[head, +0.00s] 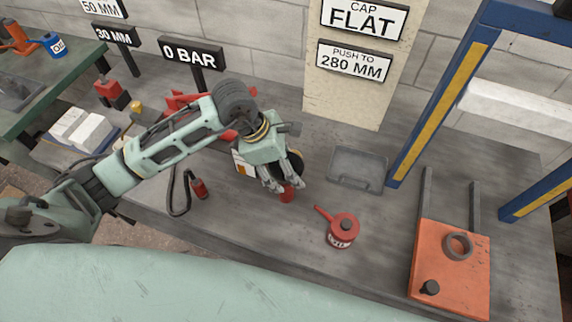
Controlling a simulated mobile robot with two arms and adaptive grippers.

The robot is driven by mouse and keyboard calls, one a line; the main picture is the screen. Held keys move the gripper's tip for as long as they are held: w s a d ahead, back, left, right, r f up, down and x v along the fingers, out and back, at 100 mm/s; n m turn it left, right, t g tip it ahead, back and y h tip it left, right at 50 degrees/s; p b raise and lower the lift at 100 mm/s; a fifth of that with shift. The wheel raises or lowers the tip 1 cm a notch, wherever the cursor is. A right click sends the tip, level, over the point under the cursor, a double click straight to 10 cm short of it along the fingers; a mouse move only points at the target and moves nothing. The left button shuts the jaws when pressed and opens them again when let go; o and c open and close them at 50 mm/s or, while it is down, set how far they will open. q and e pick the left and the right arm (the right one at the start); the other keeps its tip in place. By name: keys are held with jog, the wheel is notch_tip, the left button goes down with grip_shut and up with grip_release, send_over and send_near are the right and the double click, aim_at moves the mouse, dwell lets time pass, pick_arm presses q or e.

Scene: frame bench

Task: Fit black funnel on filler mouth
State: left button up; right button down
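My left gripper (284,186) points down over the bench, right by a small red object (287,196). I cannot tell whether its fingers hold that object or only hang over it. A dark rounded shape (297,164) shows partly behind the gripper; I cannot tell whether it is the black funnel. No other funnel is clearly visible. An orange unit (451,270) lies at the right, with a raised grey ring (458,246) that may be the filler mouth and a black knob (429,288). My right gripper is not in view.
A red can with a spout (341,231) stands between my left gripper and the orange unit. A grey tray (357,169) lies behind it. A blue and yellow frame (440,100) rises at the right. A black hose with a red end (200,188) lies left of the gripper.

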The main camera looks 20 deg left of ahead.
pick_arm(q)
jog(key=shift+f+b, duration=0.65)
jog(key=shift+f, duration=0.1)
jog(key=shift+r, duration=0.25)
jog(key=shift+r+p, duration=0.15)
jog(key=shift+p, duration=0.15)
jog(key=shift+r+p, duration=0.55)
jog(key=shift+r, duration=0.4)
jog(key=shift+b, duration=0.35)
jog(key=shift+b, duration=0.5)
dwell(0.8)
jog(key=shift+f+b, duration=1.25)
jog(key=shift+b, duration=0.15)
